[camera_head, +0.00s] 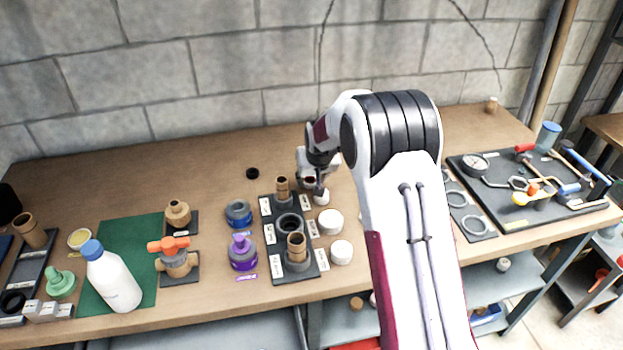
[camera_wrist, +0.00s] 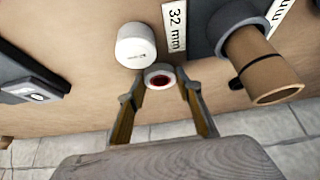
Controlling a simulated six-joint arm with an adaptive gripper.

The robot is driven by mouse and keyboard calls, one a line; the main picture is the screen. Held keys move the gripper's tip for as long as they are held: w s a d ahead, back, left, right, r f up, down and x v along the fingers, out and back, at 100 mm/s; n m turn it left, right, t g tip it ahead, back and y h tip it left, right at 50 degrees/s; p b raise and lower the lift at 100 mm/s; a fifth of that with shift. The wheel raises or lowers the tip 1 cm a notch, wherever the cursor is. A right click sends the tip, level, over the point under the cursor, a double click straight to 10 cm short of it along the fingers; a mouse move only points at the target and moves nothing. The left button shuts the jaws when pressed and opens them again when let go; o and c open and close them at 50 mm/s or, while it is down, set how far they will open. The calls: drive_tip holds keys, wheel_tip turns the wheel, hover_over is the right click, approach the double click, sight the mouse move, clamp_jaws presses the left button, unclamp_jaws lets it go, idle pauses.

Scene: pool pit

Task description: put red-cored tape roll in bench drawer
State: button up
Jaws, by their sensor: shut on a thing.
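The red-cored tape roll (camera_wrist: 160,70) is a small white ring with a dark red centre. In the wrist view it sits between the two fingertips of my gripper (camera_wrist: 160,88), which is shut on it. In the head view my gripper (camera_head: 316,172) is over the back of the bench, right of the pipe-fitting board, with the tape roll (camera_head: 309,177) partly hidden by the fingers. I cannot make out a bench drawer in either view.
A black board (camera_head: 288,272) with upright brown pipes stands left of my gripper. White caps (camera_head: 330,221) lie close by; one white cylinder (camera_wrist: 135,45) is beside the roll in the wrist view. A tool board (camera_head: 490,200) is at right. The back middle-left bench is mostly clear.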

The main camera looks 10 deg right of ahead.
drive_tip(key=shift+f, duration=0.2)
drive_tip(key=o, duration=0.7)
drive_tip(key=shift+o, duration=0.2)
drive_tip(key=shift+s+r, duration=0.1)
drive_tip(key=shift+r, duration=0.25)
drive_tip(key=v, duration=1.1)
drive_tip(key=shift+s+r, duration=0.2)
